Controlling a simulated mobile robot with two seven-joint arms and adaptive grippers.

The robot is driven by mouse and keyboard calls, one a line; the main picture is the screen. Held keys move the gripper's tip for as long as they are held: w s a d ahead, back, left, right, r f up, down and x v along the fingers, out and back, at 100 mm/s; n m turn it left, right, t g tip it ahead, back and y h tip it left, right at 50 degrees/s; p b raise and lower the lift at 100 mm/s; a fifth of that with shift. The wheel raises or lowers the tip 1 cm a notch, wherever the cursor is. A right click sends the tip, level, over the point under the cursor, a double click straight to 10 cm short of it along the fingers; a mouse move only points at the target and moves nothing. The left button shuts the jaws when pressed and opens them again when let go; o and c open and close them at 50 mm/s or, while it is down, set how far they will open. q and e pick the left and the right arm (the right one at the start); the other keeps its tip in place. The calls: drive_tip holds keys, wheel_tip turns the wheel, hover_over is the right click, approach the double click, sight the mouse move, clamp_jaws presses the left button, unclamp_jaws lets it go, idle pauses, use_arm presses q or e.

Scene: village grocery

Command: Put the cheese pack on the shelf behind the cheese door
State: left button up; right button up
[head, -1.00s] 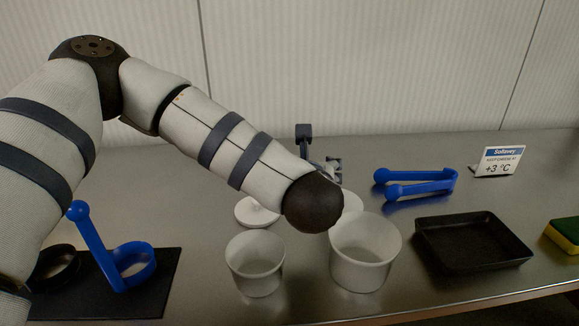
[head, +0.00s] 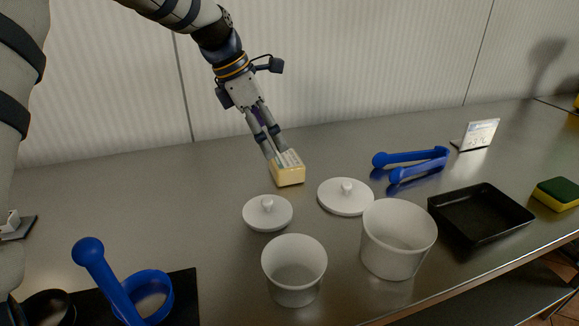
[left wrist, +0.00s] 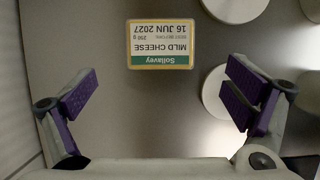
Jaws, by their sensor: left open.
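The cheese pack (head: 288,175) is a small pale yellow block on the steel counter, behind the white lids. In the left wrist view the pack (left wrist: 160,45) lies label up, with a green band and upside-down text reading "Sollavey", "MILD CHEESE", "16 JUN 2027". My left gripper (head: 275,152) points down over the pack, overlapping it in the head view. In the left wrist view its purple-padded fingers (left wrist: 160,98) are spread wide with nothing between them; the pack shows ahead of them. The cheese door and its shelf are not in view. My right gripper is not in view.
Two white lids (head: 268,213) (head: 346,196) and two white tubs (head: 294,269) (head: 397,238) stand in front. Blue tongs (head: 415,162), a small sign (head: 475,135), a black tray (head: 482,213) and a sponge (head: 557,193) are right. A dark mat (head: 183,300) is front left.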

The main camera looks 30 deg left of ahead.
sight(286, 158)
use_arm(q)
drive_tip(key=x, duration=0.5)
drive_tip(key=b+x, duration=0.1)
drive_tip(key=x, duration=0.2)
drive_tip(key=shift+w+d+r, duration=0.1)
drive_tip(key=shift+w+d, duration=0.25)
drive_tip(key=shift+r, duration=0.15)
drive_tip(key=shift+c, duration=1.4)
drive_tip(key=c, duration=1.3)
